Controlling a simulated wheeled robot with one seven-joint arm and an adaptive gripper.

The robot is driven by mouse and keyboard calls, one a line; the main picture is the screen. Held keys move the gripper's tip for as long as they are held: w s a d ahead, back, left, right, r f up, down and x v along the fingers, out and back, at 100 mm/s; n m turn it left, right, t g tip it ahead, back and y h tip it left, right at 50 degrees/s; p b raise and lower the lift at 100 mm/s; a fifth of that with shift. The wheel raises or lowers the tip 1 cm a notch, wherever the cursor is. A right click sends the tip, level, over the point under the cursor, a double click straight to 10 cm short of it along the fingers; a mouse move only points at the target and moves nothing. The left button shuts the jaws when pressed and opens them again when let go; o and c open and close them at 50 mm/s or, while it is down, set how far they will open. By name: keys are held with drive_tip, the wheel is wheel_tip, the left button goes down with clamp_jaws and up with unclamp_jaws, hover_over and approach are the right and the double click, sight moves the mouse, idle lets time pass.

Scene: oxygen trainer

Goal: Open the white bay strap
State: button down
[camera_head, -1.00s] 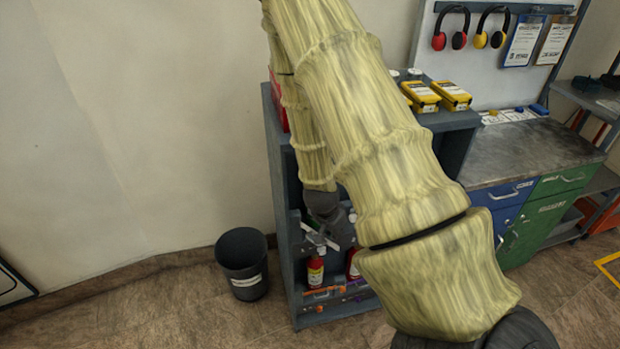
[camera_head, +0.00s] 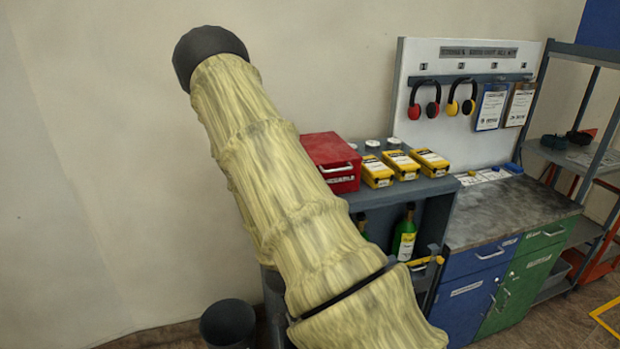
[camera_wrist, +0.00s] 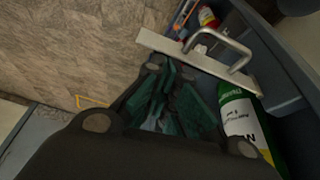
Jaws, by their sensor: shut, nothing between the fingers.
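A white bar (camera_wrist: 190,58) with a bent grey metal handle (camera_wrist: 232,48) crosses the upper middle of the wrist view; it looks like the white bay strap. It lies across the shelf front, with a green bottle (camera_wrist: 240,118) beside its right end. My gripper (camera_wrist: 172,88) is shut and empty, its fingertips just below the bar in the picture. I cannot tell whether they touch it. In the head view my arm hides the gripper and the white strap.
The grey shelf unit (camera_head: 436,186) carries a red box (camera_head: 330,160) and several yellow cases (camera_head: 402,163). A green bottle (camera_head: 404,236) stands behind a yellow strap (camera_head: 424,262). A dark bin (camera_head: 228,324) stands at the left. A workbench (camera_head: 500,212) adjoins on the right.

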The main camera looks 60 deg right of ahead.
idle(0.4)
drive_tip(key=shift+w+a+r, duration=0.1)
drive_tip(key=shift+r, duration=0.05)
drive_tip(key=p+v, duration=0.7)
drive_tip(key=v, duration=0.2)
drive_tip(key=shift+w+r+p, duration=0.2)
drive_tip(key=shift+r+p, duration=0.15)
